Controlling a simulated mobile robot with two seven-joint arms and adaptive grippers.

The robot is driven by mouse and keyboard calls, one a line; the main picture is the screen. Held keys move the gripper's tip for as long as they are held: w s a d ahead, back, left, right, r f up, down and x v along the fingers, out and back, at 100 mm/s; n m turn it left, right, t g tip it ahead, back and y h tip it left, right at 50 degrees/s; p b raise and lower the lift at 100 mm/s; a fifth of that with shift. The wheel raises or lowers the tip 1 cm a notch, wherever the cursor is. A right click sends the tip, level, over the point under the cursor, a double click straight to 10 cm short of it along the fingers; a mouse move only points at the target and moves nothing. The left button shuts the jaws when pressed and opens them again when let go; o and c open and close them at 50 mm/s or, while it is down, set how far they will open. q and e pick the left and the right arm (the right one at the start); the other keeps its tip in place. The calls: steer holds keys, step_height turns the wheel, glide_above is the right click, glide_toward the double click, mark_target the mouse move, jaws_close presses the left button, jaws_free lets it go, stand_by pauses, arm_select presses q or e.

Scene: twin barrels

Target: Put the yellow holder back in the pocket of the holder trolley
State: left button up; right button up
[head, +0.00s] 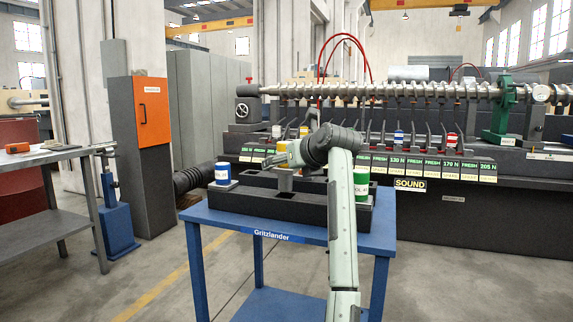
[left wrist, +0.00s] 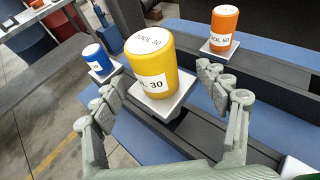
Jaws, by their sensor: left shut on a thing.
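The yellow holder (left wrist: 172,55), labelled 30, stands between the fingers of my left gripper (left wrist: 168,105) in the left wrist view. The left gripper is shut on it. The yellow holder is mostly hidden there. The shank's lower end is close to the dark rack (head: 262,205); I cannot tell whether it has entered a pocket. My right gripper is not in view.
A blue holder (head: 222,174) stands at the rack's left end and a green holder (head: 361,181) at its right. An orange holder (left wrist: 223,28) shows in the left wrist view. A grey bench (head: 50,155) is at left; the long machine (head: 455,210) stands behind.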

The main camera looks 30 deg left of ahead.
mark_target(288, 187)
arm_select(q)
steer(key=shift+f+b, duration=1.95)
steer(key=shift+f, duration=1)
steer(key=o, duration=1.3)
steer(key=shift+r, duration=0.1)
steer(key=shift+o, duration=0.8)
steer(key=shift+f, duration=0.25)
steer(key=v, duration=1.2)
steer(key=shift+r, duration=0.2)
